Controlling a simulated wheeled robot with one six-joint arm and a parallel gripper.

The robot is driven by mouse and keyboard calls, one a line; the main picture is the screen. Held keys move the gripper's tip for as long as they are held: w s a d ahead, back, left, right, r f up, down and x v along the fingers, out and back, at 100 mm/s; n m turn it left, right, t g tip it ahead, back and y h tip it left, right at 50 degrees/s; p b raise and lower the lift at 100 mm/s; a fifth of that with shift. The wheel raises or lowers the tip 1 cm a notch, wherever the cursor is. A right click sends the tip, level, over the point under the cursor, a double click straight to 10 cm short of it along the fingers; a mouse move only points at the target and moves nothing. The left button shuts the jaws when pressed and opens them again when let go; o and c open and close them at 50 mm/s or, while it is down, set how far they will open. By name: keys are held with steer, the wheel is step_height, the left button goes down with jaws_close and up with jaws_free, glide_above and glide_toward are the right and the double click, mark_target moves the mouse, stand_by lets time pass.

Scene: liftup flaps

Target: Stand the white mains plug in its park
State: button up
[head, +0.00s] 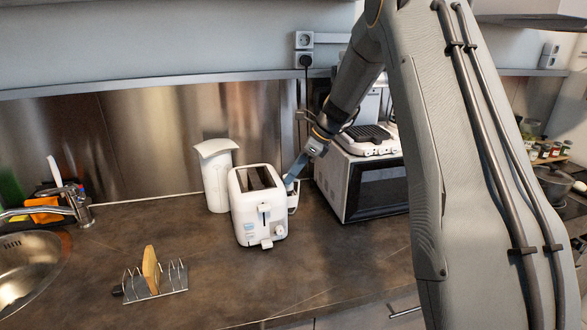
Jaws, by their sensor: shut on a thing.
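My gripper (290,183) reaches down at the right side of the white toaster (261,215), its jaws shut. A small white piece shows at the fingertips; it appears to be the white mains plug, but its shape and pins are too small and too hidden to make out. Just below the fingertips a small white holder (293,208) sits against the toaster's right side, apparently the park. I cannot tell whether the plug touches it or is inside it.
A white jug-like container (217,175) stands left behind the toaster, and a microwave (362,188) with a white grill (368,140) on top stands close right. A toast rack (155,278) is in front left. A wall socket (304,40) has a black plug below it.

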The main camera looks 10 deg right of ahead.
steer(key=shift+f, duration=0.95)
steer(key=shift+p, duration=0.4)
stand_by(1.3)
steer(key=shift+f+b, duration=0.5)
steer(key=shift+f, duration=0.65)
steer(key=o, duration=1.2)
